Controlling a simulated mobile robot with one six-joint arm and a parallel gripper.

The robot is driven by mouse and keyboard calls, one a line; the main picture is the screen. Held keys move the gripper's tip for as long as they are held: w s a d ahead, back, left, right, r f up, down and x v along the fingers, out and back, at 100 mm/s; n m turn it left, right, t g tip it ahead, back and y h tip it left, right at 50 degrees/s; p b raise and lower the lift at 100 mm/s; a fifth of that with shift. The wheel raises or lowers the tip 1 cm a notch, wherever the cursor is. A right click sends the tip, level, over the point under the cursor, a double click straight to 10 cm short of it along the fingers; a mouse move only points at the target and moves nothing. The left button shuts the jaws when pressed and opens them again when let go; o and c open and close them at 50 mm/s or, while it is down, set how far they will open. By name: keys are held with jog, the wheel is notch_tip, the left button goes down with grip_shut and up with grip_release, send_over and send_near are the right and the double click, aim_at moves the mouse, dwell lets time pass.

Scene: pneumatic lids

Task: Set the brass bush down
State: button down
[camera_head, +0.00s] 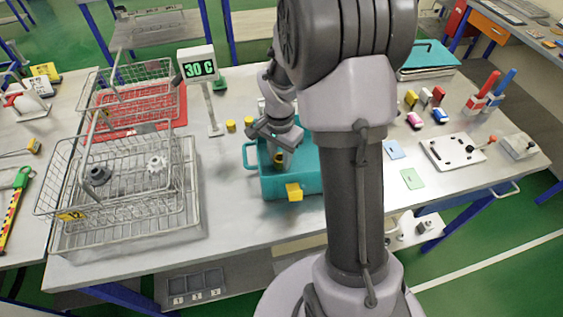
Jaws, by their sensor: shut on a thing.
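My gripper (280,154) is shut on a small brass bush (279,159), over the inside of the teal box (291,186). The bush shows only as a small yellow-gold patch below the fingers. I cannot tell whether it touches the box floor. My arm hides the right part of the box.
Small brass-coloured cylinders (231,126) stand left of the box, near a post with a "30 C" display (198,65). A wire basket (120,190) holding grey parts fills the table's left. A white plate (452,152) lies right. Bare table lies between basket and box.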

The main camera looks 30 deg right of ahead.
jog(key=shift+f, duration=0.6)
jog(key=shift+r, duration=0.15)
jog(key=c, duration=1)
grip_release()
jog(key=shift+w, duration=0.1)
jog(key=shift+c, duration=0.2)
